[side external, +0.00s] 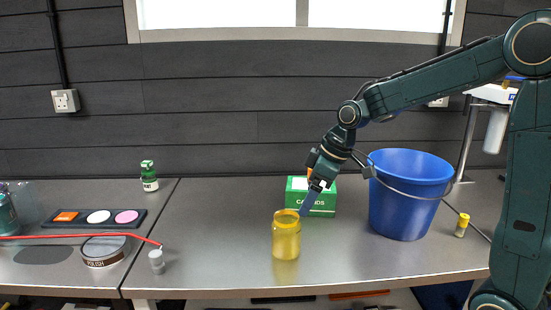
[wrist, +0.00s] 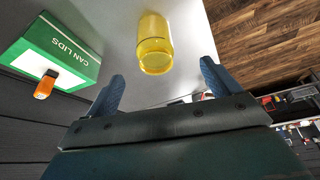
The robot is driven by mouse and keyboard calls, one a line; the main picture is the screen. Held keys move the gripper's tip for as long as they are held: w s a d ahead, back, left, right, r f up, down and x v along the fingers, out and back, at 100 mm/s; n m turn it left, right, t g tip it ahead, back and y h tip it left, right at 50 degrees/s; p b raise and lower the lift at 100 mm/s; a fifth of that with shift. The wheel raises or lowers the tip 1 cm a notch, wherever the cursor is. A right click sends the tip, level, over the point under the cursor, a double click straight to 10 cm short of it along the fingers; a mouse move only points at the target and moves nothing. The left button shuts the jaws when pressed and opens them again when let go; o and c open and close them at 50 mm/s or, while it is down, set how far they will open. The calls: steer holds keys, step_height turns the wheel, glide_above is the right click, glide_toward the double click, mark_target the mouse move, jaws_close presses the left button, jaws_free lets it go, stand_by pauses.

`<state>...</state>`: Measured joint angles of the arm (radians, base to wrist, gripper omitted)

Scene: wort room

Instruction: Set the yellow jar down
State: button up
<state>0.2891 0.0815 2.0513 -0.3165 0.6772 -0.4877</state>
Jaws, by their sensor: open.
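The yellow jar (side external: 286,238) stands upright on the grey metal bench top (side external: 225,255), in front of the green box. In the wrist view the yellow jar (wrist: 155,45) lies ahead of the fingers, between their lines and apart from both. My gripper (side external: 305,208) is tilted down toward the jar's upper right side in the side view. In the wrist view my gripper (wrist: 160,82) has its two blue fingers spread wide with nothing between them. In the side view one finger overlaps the jar's rim area, and contact there cannot be told.
A green can lids box (side external: 322,203) stands close behind the jar; it also shows in the wrist view (wrist: 55,50). A blue bucket (side external: 405,200) stands to the right, with a small yellow bottle (side external: 461,225) beyond. The bench left of the jar is clear up to a grey-white bottle (side external: 157,262).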

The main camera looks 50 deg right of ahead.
steer(key=s+a+r+m+h, duration=0.1)
steer(key=s+a+r+m, duration=0.1)
steer(key=s, duration=0.9)
steer(key=s+a+r+m+t, duration=0.1)
steer(key=s+a+r+m, duration=0.1)
steer(key=s, duration=0.9)
steer(key=shift+a+r+m+t+h, duration=0.3)
steer(key=shift+a+r+m+h, duration=0.1)
steer(key=shift+m, duration=0.1)
steer(key=shift+o, duration=0.4)
